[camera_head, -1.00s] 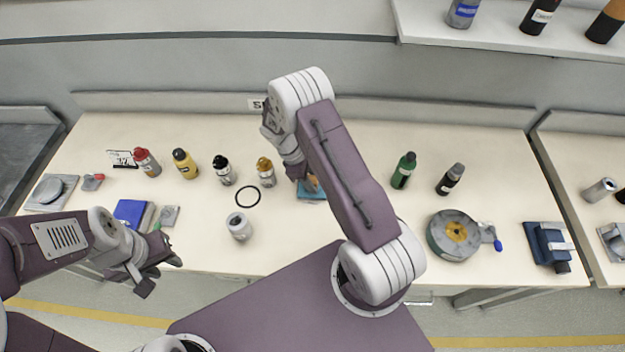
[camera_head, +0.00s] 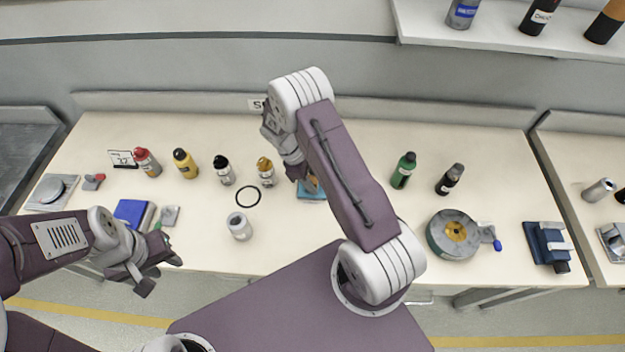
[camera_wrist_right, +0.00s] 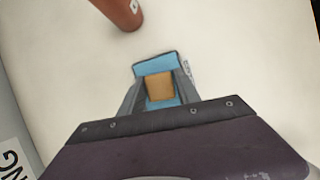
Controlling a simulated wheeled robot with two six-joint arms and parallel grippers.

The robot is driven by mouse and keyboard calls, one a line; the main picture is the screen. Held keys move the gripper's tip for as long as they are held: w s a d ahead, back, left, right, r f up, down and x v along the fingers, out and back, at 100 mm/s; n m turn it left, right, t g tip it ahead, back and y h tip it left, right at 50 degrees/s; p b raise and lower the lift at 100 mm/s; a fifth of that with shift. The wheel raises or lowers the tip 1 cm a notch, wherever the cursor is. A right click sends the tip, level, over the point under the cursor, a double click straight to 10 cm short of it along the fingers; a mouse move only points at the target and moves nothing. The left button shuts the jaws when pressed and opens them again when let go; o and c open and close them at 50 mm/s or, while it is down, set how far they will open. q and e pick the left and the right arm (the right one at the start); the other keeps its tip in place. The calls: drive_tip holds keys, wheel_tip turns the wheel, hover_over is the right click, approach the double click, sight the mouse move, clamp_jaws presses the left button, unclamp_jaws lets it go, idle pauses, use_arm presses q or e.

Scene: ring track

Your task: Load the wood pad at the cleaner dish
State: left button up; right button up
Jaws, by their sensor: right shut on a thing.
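The wood pad is a tan square block (camera_wrist_right: 159,87) between the two fingers of my right gripper (camera_wrist_right: 157,92) in the right wrist view. The gripper is shut on it. The pad is over a light-blue dish (camera_wrist_right: 155,66); I cannot tell whether it touches the dish. In the head view the dish (camera_head: 312,195) shows below my right gripper (camera_head: 306,182), partly hidden by it, with a bit of the pad just visible. My left gripper (camera_head: 160,270) is open and empty beyond the table's front edge at left.
A round grey drum (camera_head: 440,240) is at right. The table between dish and drum is clear.

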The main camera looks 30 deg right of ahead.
drive_tip(key=shift+r+p, duration=2.9)
drive_tip(key=shift+r, duration=0.65)
drive_tip(key=shift+f, duration=0.1)
drive_tip(key=shift+w, duration=0.2)
drive_tip(key=shift+w+r+b, duration=0.65)
drive_tip(key=shift+w+r, duration=0.15)
drive_tip(key=s+a+r+m+g+y+b, duration=0.1)
drive_tip(key=s+a+r+m+y, duration=0.2)
drive_tip(key=s+a+r+m, duration=0.3)
drive_tip(key=r+m, duration=0.1)
drive_tip(key=m, duration=0.3)
drive_tip(key=shift+a+r+m+g+y, duration=0.2)
drive_tip(key=shift+a+m+g+y, duration=0.1)
drive_tip(key=shift+g, duration=0.1)
